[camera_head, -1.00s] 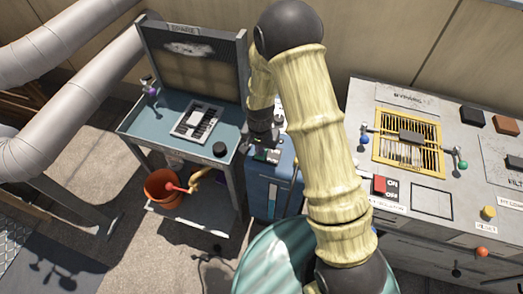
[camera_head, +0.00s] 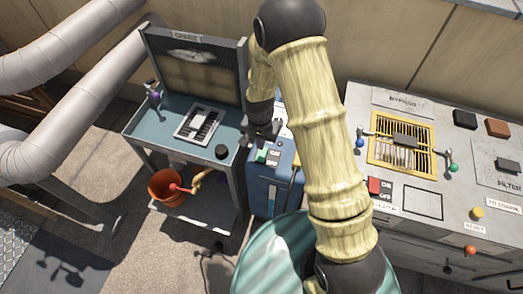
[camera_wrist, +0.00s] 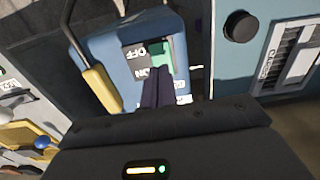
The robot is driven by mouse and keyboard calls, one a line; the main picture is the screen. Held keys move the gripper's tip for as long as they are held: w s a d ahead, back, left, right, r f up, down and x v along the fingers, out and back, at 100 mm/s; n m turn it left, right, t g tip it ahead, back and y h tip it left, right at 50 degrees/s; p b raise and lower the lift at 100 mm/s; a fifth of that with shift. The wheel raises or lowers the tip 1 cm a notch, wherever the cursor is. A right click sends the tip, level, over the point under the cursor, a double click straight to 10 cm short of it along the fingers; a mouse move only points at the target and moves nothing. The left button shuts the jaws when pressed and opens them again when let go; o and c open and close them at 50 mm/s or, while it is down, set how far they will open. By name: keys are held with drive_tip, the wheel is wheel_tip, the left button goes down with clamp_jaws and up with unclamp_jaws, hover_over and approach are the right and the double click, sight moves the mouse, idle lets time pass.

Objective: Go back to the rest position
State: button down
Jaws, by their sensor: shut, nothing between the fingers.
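My arm, with pale ribbed links and dark joints, stands across the middle of the head view. My gripper (camera_head: 262,131) points down at the top of a blue box (camera_head: 272,188) between the two benches. In the wrist view the dark fingers (camera_wrist: 161,88) are together and empty. They are in front of a green rocker switch (camera_wrist: 167,55) on the blue box, beside a dark plate with ON and OFF lettering (camera_wrist: 136,66). I cannot tell whether the fingertips touch the switch.
A spare-parts bench (camera_head: 180,143) with a filter panel (camera_head: 199,123) and a black knob (camera_head: 221,152) stands left. An orange bucket (camera_head: 166,187) sits below. The grey bypass cabinet (camera_head: 440,225) with a yellow grille (camera_head: 386,153) stands right. Thick pipes (camera_head: 75,105) run at far left.

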drive_tip(key=shift+r, duration=0.5)
drive_tip(key=s+d+r+n+t+p, duration=0.1)
drive_tip(key=s+d+r, duration=0.3)
drive_tip(key=r, duration=0.4)
drive_tip(key=s+d+r+n+p, duration=0.1)
drive_tip(key=s+d+r+p, duration=0.2)
drive_tip(key=r, duration=0.5)
drive_tip(key=s+d+r+n+t+p, duration=0.1)
drive_tip(key=s+d+r+n, duration=0.1)
drive_tip(key=s+d+r, duration=0.3)
wheel_tip(320, 180, up, 3)
drive_tip(key=shift+s+d+r+t+p, duration=0.2)
drive_tip(key=shift+s+d+t+p, duration=0.15)
drive_tip(key=shift+d, duration=0.45)
drive_tip(key=shift+w, duration=0.1)
